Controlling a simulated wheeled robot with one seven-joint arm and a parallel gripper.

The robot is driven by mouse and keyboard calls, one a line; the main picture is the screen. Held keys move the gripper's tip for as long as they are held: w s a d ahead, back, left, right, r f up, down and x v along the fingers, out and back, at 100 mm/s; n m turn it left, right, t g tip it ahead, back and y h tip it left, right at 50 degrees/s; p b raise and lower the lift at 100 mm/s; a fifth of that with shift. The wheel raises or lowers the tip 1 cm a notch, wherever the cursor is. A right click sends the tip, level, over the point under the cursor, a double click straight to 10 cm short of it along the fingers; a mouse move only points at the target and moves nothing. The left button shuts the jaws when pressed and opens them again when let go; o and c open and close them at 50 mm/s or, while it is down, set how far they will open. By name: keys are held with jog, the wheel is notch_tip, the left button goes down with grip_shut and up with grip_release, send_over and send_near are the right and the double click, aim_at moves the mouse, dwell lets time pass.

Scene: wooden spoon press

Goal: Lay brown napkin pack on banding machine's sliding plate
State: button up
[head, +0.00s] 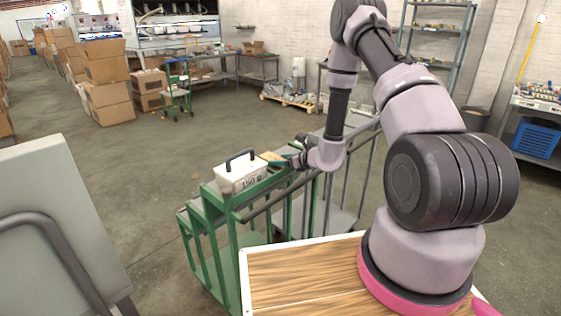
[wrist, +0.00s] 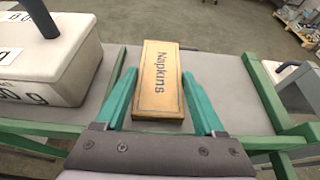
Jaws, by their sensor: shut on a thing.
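The brown napkin pack (wrist: 159,82), a flat box marked "Napkins", lies between the two teal fingers of my gripper (wrist: 159,76) in the wrist view. The fingers are shut on its sides, near end towards my wrist. In the head view the pack (head: 271,157) shows small beside my gripper (head: 284,160). Under it is a grey flat surface (wrist: 218,72) on a green frame (head: 210,204); I cannot tell whether the pack touches it. I cannot tell for certain which part is the banding machine's sliding plate.
A white block with a dark handle (head: 240,176) stands left of the pack; it also shows in the wrist view (wrist: 62,62). Green rails (wrist: 262,95) edge the grey surface on the right. Cardboard boxes (head: 104,75) stand far left, with open floor before them.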

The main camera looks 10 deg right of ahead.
jog(key=shift+f, duration=0.15)
jog(key=o, duration=1.3)
